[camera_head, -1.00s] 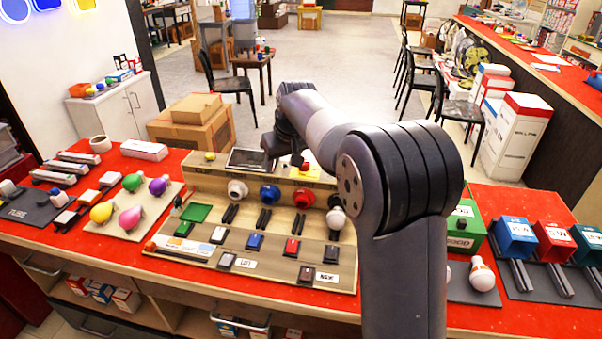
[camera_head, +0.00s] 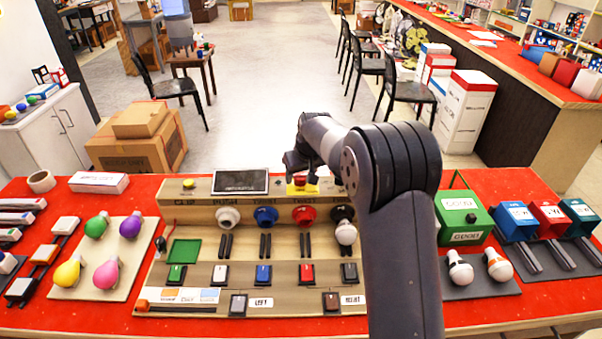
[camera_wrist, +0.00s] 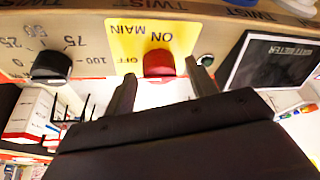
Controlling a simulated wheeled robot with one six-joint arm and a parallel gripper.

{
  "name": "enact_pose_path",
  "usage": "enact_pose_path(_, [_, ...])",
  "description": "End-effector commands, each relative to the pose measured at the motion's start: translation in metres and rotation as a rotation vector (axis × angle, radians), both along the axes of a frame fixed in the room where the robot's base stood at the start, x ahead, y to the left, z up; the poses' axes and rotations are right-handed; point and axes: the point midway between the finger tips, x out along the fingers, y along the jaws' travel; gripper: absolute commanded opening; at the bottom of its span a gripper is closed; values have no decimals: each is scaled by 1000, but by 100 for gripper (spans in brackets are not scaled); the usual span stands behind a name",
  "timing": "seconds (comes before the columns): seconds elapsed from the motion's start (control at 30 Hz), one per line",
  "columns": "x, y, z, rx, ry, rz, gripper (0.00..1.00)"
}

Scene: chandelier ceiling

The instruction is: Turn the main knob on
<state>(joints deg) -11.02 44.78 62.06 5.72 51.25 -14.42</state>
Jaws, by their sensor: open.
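The main knob is a red knob on a yellow plate (camera_head: 312,190) at the back top of the wooden panel. In the wrist view the red knob (camera_wrist: 159,64) sits on the plate marked MAIN, ON and OFF (camera_wrist: 126,36). My gripper (camera_wrist: 162,86) is open, its two fingers apart with the knob between and just beyond their tips in the picture. I cannot tell whether a finger touches it.
A dark meter screen (camera_head: 241,182) stands left of the knob; it also shows in the wrist view (camera_wrist: 275,65). A black dial (camera_wrist: 52,66) is on the other side. Coloured sockets and switches fill the panel (camera_head: 220,255). Bulbs and boxes stand on the red table.

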Motion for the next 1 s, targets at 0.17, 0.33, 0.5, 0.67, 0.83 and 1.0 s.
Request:
enact_pose_path(0.17, [1, 1, -2, 0, -1, 0, 54])
enact_pose_path(0.33, [1, 0, -2, 0, -1, 0, 51])
enact_pose_path(0.5, [1, 0, -2, 0, -1, 0, 37])
enact_pose_path(0.67, [1, 0, -2, 0, -1, 0, 24])
enact_pose_path(0.83, [1, 0, -2, 0, -1, 0, 10])
enact_pose_path(1.0, [1, 0, -2, -1, 0, -9, 10])
